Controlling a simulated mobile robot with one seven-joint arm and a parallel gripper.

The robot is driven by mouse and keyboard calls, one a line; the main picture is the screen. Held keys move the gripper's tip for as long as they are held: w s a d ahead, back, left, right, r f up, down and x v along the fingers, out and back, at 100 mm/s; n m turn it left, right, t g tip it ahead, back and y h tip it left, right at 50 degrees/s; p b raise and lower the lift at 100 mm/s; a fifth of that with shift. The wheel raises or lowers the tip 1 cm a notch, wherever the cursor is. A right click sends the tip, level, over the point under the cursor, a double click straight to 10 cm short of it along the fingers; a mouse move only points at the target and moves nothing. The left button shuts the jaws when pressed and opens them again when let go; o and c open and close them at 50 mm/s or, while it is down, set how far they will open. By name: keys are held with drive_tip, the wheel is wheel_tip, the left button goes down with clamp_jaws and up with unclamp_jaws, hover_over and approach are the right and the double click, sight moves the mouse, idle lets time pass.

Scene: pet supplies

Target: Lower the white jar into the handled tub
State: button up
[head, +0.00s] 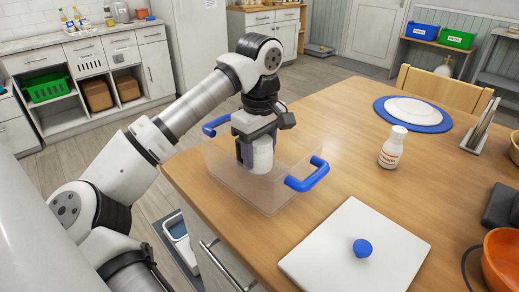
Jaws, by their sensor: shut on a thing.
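The white jar (263,156) is upright between the fingers of my gripper (254,156), which is shut on it. The handled tub (272,197) is a clear box with blue handles at two opposite ends, standing at the left corner of the wooden table. My gripper and the jar are over the tub, with the jar's lower part seen against the tub's clear walls. I cannot tell whether the jar touches the tub's floor.
A white board with a blue knob (355,255) lies in front. A blue mat with a white plate (412,110) lies farther back. An orange bowl (503,262) is at the right edge. The table's middle is clear.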

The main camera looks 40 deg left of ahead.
drive_tip(key=shift+f+b, duration=1)
drive_tip(key=shift+f, duration=0.35)
idle(0.4)
drive_tip(key=o, duration=1.1)
wheel_tip(320, 180, up, 14)
drive_tip(key=shift+f+p, duration=0.1)
drive_tip(key=shift+p, duration=0.35)
